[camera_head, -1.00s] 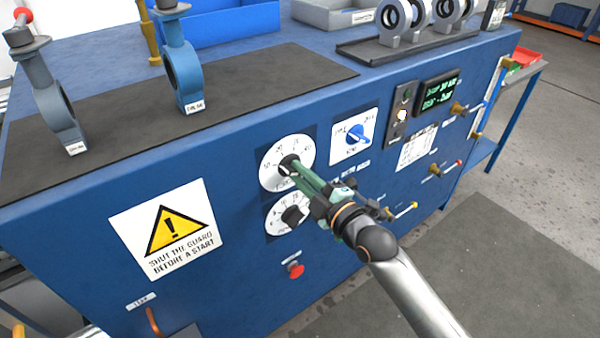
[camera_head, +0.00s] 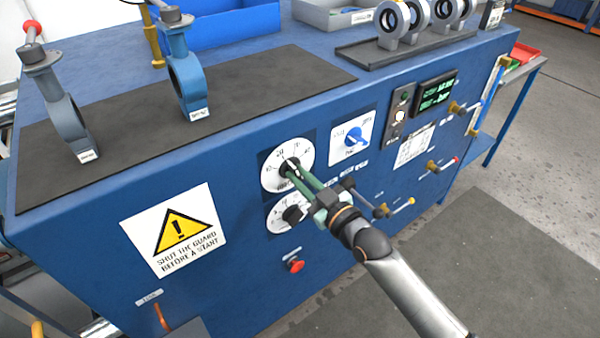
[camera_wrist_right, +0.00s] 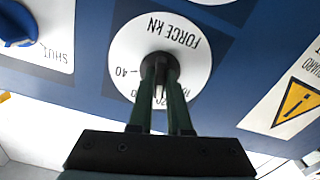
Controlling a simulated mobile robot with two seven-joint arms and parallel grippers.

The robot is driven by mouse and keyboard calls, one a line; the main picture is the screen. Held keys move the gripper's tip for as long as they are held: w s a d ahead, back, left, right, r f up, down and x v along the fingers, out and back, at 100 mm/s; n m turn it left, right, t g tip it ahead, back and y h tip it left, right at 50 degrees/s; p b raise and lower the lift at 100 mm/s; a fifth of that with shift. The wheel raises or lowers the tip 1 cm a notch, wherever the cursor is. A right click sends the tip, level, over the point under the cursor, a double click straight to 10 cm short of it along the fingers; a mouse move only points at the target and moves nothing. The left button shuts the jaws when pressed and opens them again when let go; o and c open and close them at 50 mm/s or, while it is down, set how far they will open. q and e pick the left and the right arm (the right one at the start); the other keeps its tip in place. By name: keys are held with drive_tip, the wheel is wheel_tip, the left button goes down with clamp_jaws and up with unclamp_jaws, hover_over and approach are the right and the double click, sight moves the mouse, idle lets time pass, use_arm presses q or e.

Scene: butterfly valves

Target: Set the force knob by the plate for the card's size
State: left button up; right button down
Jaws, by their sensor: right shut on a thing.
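The force knob (camera_wrist_right: 160,65) is a dark round knob on a white dial (camera_head: 277,174) marked FORCE KN on the blue front panel. My right gripper (camera_wrist_right: 161,84) is shut on this knob, with its green fingers on either side. In the head view my right gripper (camera_head: 299,172) hides part of the knob and dial. A white printed sheet (camera_head: 414,147) is on the panel below a dark display (camera_head: 434,92) with green text; both are too small to read surely. Small white labels sit on the valve bases. My left gripper is not in view.
A second dial (camera_head: 283,216) with a dark knob lies just below. A blue switch (camera_head: 355,136) is to the upper right, a red button (camera_head: 294,265) below. Two butterfly valves (camera_head: 187,82) stand on the dark mat (camera_head: 250,105). Lever handles stick out at the right.

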drive_tip(key=m, duration=0.3)
drive_tip(key=shift+m+p, duration=0.3)
drive_tip(key=shift+m, duration=0.1)
drive_tip(key=m, duration=0.4)
drive_tip(key=shift+m, duration=0.3)
drive_tip(key=m, duration=0.4)
drive_tip(key=shift+m, duration=2.2)
drive_tip(key=c, duration=0.9)
unclamp_jaws()
drive_tip(key=shift+o, duration=0.2)
